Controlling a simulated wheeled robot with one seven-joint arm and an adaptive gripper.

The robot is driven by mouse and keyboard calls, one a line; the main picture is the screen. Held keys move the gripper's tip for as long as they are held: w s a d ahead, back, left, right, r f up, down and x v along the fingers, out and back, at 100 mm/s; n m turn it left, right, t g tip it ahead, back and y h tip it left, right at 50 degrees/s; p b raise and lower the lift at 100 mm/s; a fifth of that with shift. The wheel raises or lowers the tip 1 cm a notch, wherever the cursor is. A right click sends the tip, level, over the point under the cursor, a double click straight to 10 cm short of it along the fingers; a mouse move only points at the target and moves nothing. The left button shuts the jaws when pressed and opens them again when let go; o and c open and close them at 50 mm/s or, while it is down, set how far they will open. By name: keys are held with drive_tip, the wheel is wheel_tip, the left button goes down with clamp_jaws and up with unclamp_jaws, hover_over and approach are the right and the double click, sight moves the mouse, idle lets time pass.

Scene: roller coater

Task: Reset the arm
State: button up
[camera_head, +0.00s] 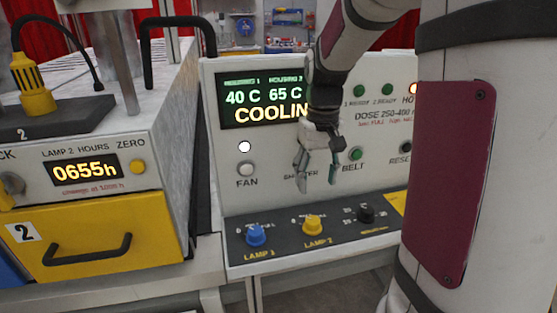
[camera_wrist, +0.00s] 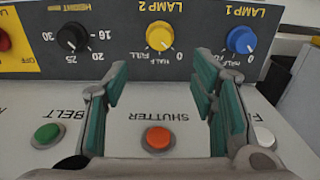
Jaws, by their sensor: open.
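My gripper (camera_head: 318,182) is open and empty in front of the control panel (camera_head: 300,205) in the head view. Its teal fingers hang downward and hide the shutter button there. In the wrist view my gripper (camera_wrist: 162,100) has its fingers spread apart, with the orange-red shutter button (camera_wrist: 158,139) visible between them. No contact with the button can be made out. My arm (camera_head: 345,45) reaches down from the upper right.
The panel's display (camera_head: 262,103) reads 40 C, 65 C and cooling. Lamp 1 (camera_head: 255,235), lamp 2 (camera_head: 313,225) and black (camera_head: 366,214) knobs sit below. At left stands a lamp unit (camera_head: 95,170) with a yellow drawer (camera_head: 60,225) and a protruding handle (camera_head: 90,250).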

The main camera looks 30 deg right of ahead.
drive_tip(key=s+a+r+n+t, duration=0.1)
drive_tip(key=s+a+r+t, duration=0.1)
drive_tip(key=s+a+r, duration=0.2)
drive_tip(key=s+a+r+n+t, duration=0.2)
drive_tip(key=s+a+r, duration=0.3)
drive_tip(key=s+a, duration=0.5)
drive_tip(key=shift+s+a+t, duration=0.3)
drive_tip(key=shift+a+t, duration=0.5)
drive_tip(key=shift+a, duration=0.3)
